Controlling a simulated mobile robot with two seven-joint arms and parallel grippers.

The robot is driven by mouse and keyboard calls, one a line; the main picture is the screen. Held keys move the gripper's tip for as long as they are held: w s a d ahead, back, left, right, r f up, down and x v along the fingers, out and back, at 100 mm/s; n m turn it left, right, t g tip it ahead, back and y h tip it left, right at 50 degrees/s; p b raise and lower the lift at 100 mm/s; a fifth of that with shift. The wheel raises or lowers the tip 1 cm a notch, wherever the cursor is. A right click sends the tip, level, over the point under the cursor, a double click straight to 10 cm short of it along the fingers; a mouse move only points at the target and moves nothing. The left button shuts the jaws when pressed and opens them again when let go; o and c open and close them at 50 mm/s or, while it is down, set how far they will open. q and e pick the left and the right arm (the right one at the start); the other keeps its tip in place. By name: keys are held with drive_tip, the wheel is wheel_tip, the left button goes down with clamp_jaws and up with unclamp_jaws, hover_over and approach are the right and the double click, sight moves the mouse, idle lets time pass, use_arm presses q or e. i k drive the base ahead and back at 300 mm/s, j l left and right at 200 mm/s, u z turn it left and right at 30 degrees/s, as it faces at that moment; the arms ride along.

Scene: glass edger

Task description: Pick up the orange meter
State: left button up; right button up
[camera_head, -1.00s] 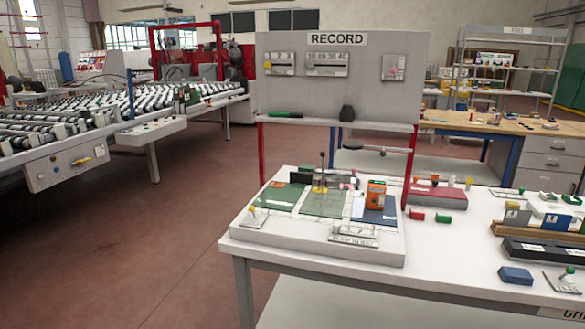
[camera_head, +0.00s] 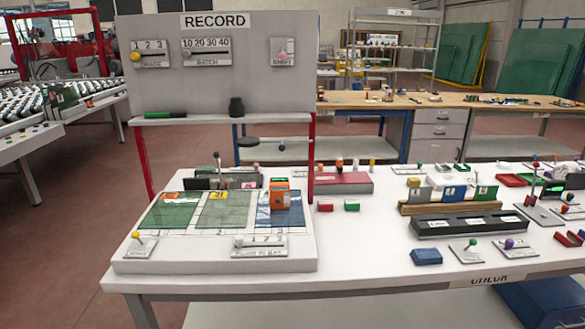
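The orange meter (camera_head: 280,193) stands upright on the right part of a pale board (camera_head: 215,263) on the white table. It has a small green-lit face near its top and sits at the blue panel (camera_head: 287,217). Two green panels (camera_head: 227,209) lie to its left. Neither of my grippers shows in the head view.
The RECORD panel (camera_head: 218,65) rises behind the board, with a red post (camera_head: 311,155) just right of the meter. Red and green blocks (camera_head: 351,205), a dark rack (camera_head: 470,223) and a blue block (camera_head: 426,257) lie to the right. The table's front strip is mostly clear.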

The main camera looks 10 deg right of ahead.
sight(279, 188)
drive_tip(key=i+l+z, duration=0.1)
drive_tip(key=i+z, duration=0.3)
drive_tip(key=i, duration=0.6)
drive_tip(key=k+l, duration=0.1)
